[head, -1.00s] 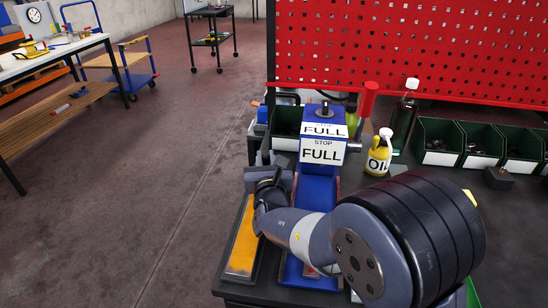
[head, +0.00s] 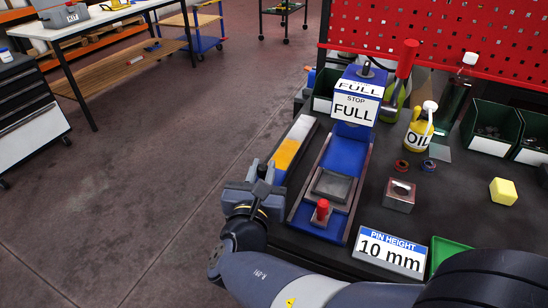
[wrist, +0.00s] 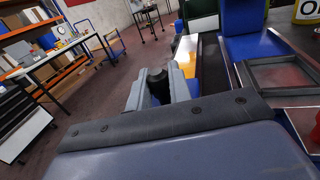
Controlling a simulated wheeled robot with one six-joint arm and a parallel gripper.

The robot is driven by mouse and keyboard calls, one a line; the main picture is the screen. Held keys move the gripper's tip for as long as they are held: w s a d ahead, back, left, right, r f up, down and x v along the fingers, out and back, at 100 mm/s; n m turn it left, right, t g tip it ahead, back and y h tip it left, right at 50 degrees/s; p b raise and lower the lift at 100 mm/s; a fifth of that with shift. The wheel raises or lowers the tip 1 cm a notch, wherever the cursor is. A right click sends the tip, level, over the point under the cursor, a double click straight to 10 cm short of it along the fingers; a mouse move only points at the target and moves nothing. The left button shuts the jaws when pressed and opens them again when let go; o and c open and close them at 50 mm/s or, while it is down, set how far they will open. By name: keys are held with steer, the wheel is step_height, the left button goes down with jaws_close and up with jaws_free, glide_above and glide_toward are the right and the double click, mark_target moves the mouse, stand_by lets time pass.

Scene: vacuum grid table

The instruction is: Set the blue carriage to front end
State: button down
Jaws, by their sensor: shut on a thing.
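My gripper (head: 262,172) is at the near end of this strip, shut on a dark knob (wrist: 158,86), which stands between the fingers (wrist: 160,90) in the wrist view.
Right of the slab are a small metal block (head: 400,195), a PIN HEIGHT 10 mm sign (head: 391,252), a yellow block (head: 503,191) and a yellow OIL bottle (head: 419,128). Green bins (head: 490,145) and a red pegboard (head: 430,40) are behind. Open floor lies left.

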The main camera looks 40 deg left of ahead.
steer(key=shift+s+d, duration=0.1)
steer(key=shift+s, duration=0.2)
steer(key=shift+f, duration=0.1)
steer(key=c, duration=1.3)
jaws_free()
steer(key=shift+s, duration=0.15)
steer(key=shift+c, duration=0.2)
steer(key=v, duration=1.1)
